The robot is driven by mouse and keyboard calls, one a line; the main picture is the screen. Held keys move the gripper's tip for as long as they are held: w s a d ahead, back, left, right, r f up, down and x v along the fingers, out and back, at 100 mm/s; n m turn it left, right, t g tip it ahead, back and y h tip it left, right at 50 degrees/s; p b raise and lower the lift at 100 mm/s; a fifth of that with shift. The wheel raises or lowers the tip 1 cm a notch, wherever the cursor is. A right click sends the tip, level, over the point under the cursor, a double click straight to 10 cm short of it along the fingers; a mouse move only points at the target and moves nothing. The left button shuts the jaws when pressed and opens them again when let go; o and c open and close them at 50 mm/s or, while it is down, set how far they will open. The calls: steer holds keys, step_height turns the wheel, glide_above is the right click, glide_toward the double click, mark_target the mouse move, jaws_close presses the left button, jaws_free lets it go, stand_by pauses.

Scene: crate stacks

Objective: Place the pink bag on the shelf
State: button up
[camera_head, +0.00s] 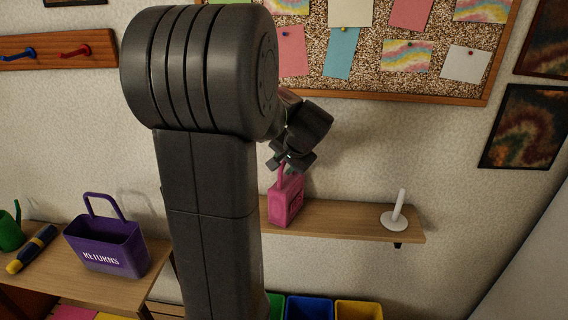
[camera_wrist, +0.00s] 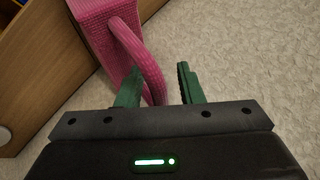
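The pink bag (camera_head: 286,203) appears to stand upright on the wooden wall shelf (camera_head: 345,219), close to its front edge. Its loop handle points up toward my gripper (camera_head: 290,160). In the wrist view, the pink bag (camera_wrist: 105,22) is at the top left, with the shelf (camera_wrist: 45,70) beside it. My gripper (camera_wrist: 159,88) is open, its green fingers apart. The handle passes between them, close to the left finger, and the right finger is clear of it. My arm hides the shelf's left part in the head view.
A white candle holder (camera_head: 395,221) stands on the shelf's right end. Coloured bins (camera_head: 308,308) are below the shelf. A pinboard (camera_head: 400,75) hangs above.

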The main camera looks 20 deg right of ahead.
steer(key=shift+s+d+r, duration=0.1)
steer(key=shift+s+r, duration=0.1)
steer(key=shift+r, duration=0.3)
steer(key=a+v, duration=0.1)
steer(key=v, duration=1)
steer(key=shift+d, duration=0.45)
steer(key=shift+r, duration=0.15)
